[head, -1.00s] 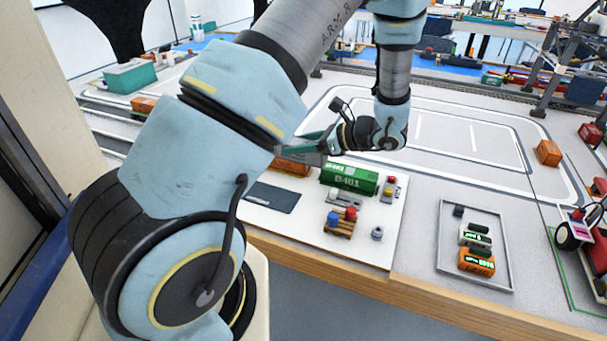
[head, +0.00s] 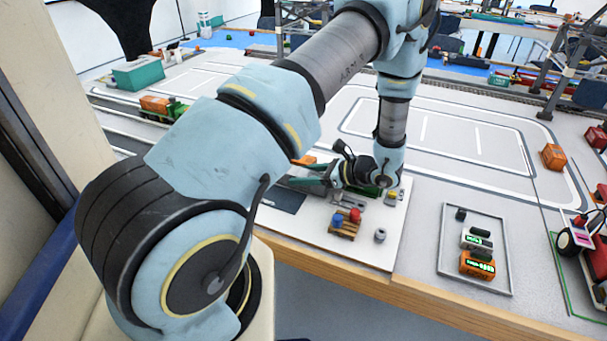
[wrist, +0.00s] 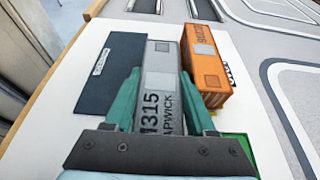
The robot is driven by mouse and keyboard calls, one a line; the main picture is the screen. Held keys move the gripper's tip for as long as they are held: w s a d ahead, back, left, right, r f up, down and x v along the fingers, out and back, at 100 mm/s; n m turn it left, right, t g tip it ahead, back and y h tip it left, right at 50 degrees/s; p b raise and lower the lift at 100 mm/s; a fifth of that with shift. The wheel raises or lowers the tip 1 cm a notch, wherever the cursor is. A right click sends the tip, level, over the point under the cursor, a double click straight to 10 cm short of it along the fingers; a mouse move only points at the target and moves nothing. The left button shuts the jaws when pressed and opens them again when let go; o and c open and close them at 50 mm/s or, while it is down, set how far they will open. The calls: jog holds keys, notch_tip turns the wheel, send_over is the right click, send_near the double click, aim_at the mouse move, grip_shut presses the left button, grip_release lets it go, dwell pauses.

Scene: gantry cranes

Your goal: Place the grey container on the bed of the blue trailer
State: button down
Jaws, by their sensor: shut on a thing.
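The grey container (wrist: 163,95), with dark lettering on top, lies on the white board between the green fingers of my gripper (wrist: 157,98) in the wrist view. The fingers are shut on its two long sides. I cannot make out a blue trailer in either view.
An orange container (wrist: 205,66) stands close right of the grey one; a dark flat pad (wrist: 112,72) lies left. A green container (head: 368,190) is mostly hidden by my wrist. The board (head: 375,258) also holds a small pallet (head: 345,228). A grey tray (head: 447,262) stands right.

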jog(key=shift+f, duration=0.1)
jog(key=c, duration=0.5)
grip_release()
